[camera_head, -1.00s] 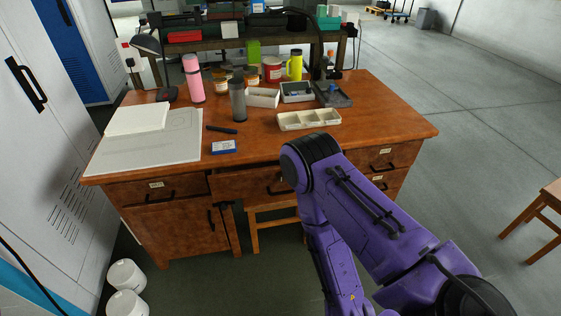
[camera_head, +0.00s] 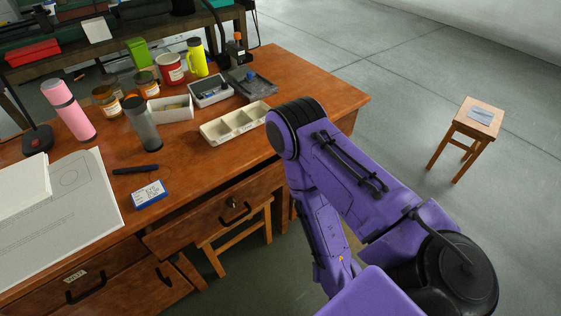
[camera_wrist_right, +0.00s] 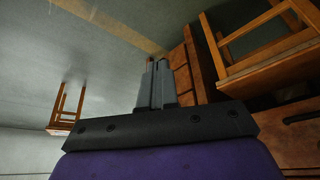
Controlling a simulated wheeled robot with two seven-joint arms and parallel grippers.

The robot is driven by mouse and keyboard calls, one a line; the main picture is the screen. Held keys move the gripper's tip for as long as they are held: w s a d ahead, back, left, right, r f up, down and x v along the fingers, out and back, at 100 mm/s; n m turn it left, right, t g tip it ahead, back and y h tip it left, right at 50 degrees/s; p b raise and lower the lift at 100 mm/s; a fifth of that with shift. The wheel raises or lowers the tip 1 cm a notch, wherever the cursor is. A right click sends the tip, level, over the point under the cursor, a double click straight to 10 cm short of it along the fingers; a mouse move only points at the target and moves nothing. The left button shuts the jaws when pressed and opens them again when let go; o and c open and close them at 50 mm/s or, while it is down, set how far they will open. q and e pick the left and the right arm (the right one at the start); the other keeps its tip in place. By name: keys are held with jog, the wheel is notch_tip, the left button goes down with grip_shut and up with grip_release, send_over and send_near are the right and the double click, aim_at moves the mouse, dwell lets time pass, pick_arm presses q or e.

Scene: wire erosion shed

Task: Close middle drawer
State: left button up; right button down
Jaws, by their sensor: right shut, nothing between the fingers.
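The middle drawer (camera_head: 205,223) is in the front of the brown wooden desk (camera_head: 320,88). Its front stands out under the desktop, with a dark gap above it, so it looks partly open. A black handle (camera_head: 235,212) is on the front. My right arm covers the area right of the drawer in the head view, and its gripper is hidden there. In the right wrist view my right gripper (camera_wrist_right: 157,68) is shut and empty, apart from the desk. A wooden panel with a dark handle (camera_wrist_right: 301,118) shows at the right edge there. My left gripper is out of view.
A wooden stool (camera_head: 240,232) stands under the desk below the drawer. Another stool (camera_head: 482,112) stands on the open floor at right. A compartment tray (camera_head: 236,123), a blue box (camera_head: 149,194) and a grey tumbler (camera_head: 142,125) are on the desktop.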

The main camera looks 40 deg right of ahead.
aim_at(260, 178)
jog(key=w+r+m+t+y+b, duration=0.1)
jog(key=w+r+m+t+b, duration=0.2)
jog(key=w+m, duration=0.6)
jog(key=w+r+m+t+y+b, duration=0.1)
jog(key=w+r+m+t+b, duration=0.2)
jog(key=w+m+t, duration=0.3)
jog(key=w+a+r+m+t+y+b, duration=0.1)
jog(key=w+r+m+t+b, duration=0.3)
jog(key=w+m, duration=0.8)
jog(key=shift+w+r+m+t, duration=0.2)
jog(key=shift+w+m+t, duration=0.1)
jog(key=shift+m+t, duration=0.4)
jog(key=shift+w, duration=0.65)
jog(key=shift+d, duration=0.1)
